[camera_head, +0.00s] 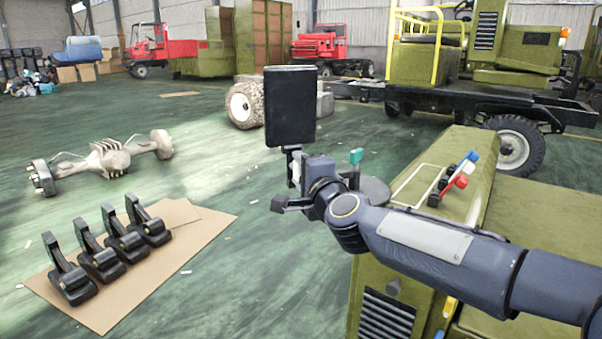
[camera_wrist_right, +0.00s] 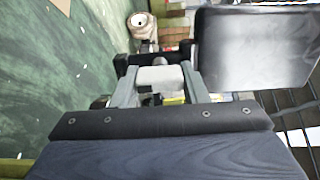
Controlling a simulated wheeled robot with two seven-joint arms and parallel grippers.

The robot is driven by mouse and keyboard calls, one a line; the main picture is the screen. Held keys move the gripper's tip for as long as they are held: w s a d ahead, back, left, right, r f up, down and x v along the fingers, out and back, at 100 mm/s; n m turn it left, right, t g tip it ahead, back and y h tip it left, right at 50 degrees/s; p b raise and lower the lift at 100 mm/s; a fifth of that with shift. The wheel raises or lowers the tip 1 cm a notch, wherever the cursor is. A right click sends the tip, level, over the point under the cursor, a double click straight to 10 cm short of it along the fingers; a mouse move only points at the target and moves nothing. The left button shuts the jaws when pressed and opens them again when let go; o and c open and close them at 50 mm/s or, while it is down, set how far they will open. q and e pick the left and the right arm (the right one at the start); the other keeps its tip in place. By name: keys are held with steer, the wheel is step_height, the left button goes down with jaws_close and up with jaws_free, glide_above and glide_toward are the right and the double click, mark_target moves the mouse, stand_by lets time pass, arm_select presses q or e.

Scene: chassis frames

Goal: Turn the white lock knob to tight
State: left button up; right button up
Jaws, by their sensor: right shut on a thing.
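A pale white block, which looks like the white lock knob (camera_wrist_right: 160,78), sits between the fingers of my right gripper (camera_wrist_right: 161,88) in the wrist view. In the head view my right gripper (camera_head: 296,170) is just below a black rectangular mirror-like panel (camera_head: 290,105), and only a small pale part of the knob shows there. The fingers look closed on the knob's sides. The panel stands upright on a dark bracket and fills the upper right of the wrist view (camera_wrist_right: 255,48). I cannot read any lock mark or the knob's turn angle. My left gripper is not in view.
An olive vehicle body (camera_head: 535,215) lies under my right arm. It carries a lever bank (camera_head: 455,180) with coloured knobs; a teal-topped lever (camera_head: 356,156) stands close to my wrist. Black pedals lie on cardboard (camera_head: 150,275) at left. Open floor surrounds them.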

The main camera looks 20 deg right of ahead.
stand_by(0.4)
steer(key=o, duration=1)
steer(key=s, duration=0.5)
steer(key=s+p, duration=0.1)
steer(key=s, duration=0.1)
steer(key=shift+s+d, duration=0.4)
steer(key=s+d+f+n+g+y, duration=0.2)
steer(key=s+f+n+g, duration=1.15)
steer(key=s+f, duration=1.25)
steer(key=shift+n+t, duration=0.55)
steer(key=shift+n, duration=0.3)
steer(key=r+p, duration=1.1)
steer(key=s+r+p, duration=0.1)
steer(key=r+p, duration=1)
steer(key=r, duration=0.1)
steer(key=r+p, duration=1.2)
steer(key=shift+s+d+r, duration=0.15)
steer(key=shift+s+d, duration=0.1)
